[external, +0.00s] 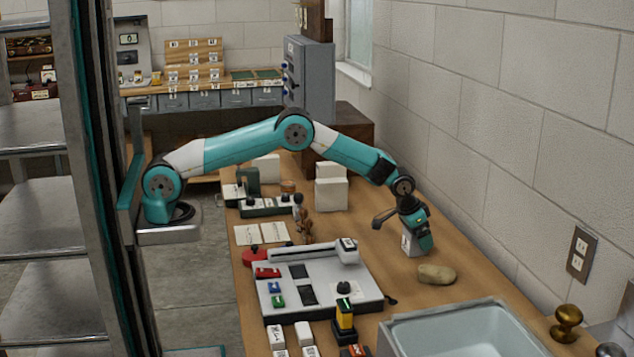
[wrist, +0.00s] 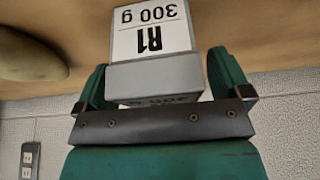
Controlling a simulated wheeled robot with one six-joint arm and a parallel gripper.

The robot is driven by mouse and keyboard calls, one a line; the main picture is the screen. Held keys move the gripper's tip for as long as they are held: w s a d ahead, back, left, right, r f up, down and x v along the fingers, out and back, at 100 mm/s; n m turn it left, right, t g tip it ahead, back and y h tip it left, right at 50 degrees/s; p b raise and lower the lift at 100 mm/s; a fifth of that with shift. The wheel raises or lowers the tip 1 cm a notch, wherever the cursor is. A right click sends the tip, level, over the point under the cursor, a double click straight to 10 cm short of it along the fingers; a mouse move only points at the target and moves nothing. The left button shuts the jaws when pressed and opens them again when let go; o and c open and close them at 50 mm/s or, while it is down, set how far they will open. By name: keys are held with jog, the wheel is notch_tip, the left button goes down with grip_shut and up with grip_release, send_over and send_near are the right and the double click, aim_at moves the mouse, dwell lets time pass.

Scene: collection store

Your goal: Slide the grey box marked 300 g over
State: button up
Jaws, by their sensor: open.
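The grey box (wrist: 155,78) has a white label reading R1 and 300 g, upside down in the wrist view. It sits on the wooden bench between the two green fingers of my gripper (wrist: 165,80). The fingers are open, one on each side, with a gap showing at the left finger; I cannot tell whether the right finger touches. In the external view the box (external: 408,243) is partly hidden by my gripper (external: 418,246), which points down at the bench near the wall.
A tan stone (external: 436,274) lies close in front of the box. A grey panel device (external: 330,300) stands to the left, and a sink (external: 465,330) is at the front right. White blocks (external: 331,192) stand farther back. The wall (external: 510,150) bounds the right side.

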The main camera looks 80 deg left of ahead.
jog(key=v, duration=1.7)
jog(key=shift+s+r+b, duration=0.15)
jog(key=shift+b, duration=0.25)
jog(key=shift+d, duration=0.1)
